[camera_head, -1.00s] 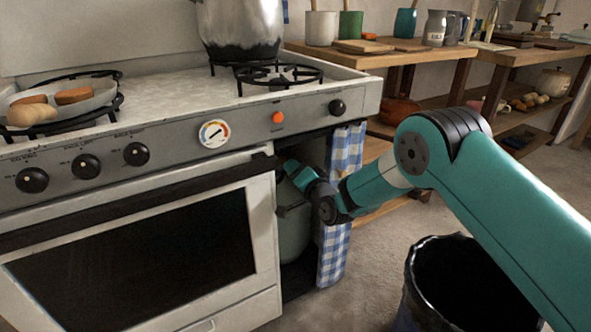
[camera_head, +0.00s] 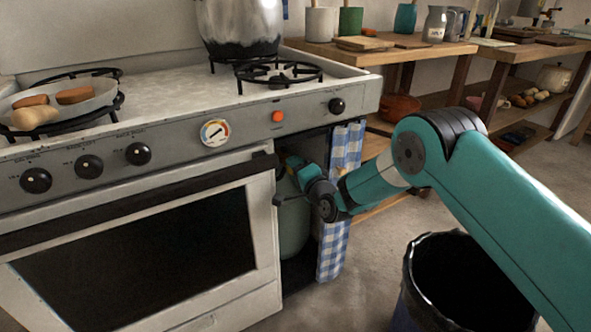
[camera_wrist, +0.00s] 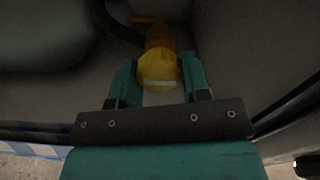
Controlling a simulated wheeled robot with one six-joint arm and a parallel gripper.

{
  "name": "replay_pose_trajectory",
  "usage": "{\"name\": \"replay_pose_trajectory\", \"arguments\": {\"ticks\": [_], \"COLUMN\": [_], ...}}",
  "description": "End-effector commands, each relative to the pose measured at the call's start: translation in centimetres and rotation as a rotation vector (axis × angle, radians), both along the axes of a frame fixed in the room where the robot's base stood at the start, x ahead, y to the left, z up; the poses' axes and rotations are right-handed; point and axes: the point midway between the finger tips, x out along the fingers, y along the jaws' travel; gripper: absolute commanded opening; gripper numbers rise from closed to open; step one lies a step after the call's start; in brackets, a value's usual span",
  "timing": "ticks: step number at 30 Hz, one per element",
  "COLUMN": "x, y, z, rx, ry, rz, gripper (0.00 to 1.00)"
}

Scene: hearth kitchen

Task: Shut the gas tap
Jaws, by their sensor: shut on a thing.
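The gas tap (camera_wrist: 158,72) shows in the wrist view as a round yellow knob with a pale stripe, on an orange-brown fitting. My gripper (camera_wrist: 158,64) has one teal finger on each side of it and is shut on it. In the head view my gripper reaches into the dark open bay at the right end of the stove, beside the top of a grey-green gas cylinder (camera_head: 293,222). The tap and fingertips are mostly hidden there.
A blue checked cloth (camera_head: 340,210) hangs at the bay's right side, close to my arm. The oven door handle (camera_head: 140,198) is just left. A black bin (camera_head: 425,300) stands below my arm. A pot (camera_head: 240,28) and pan (camera_head: 62,100) are on the stove (camera_head: 160,90).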

Motion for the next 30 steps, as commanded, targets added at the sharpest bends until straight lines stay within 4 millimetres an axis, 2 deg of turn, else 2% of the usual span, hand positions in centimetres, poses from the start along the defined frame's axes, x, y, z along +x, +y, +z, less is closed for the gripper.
{"name": "replay_pose_trajectory", "arguments": {"ticks": [4,5,6,8,19,30], "x": [-0.3,-0.3,-0.2,-0.2,-0.5,-5.7], "y": [0.2,0.2,0.2,0.2,-0.4,-3.9], "z": [-0.2,-0.2,-0.2,-0.2,0.0,-0.5], "rx": [0.002,0.002,0.002,0.001,-0.001,0.001], "ry": [0.007,0.007,0.007,0.006,0.003,0.007], "rz": [0.006,0.006,0.006,0.004,0.001,0.0], "gripper": [0.2,0.48,0.57,0.69,0.69,0.69]}}
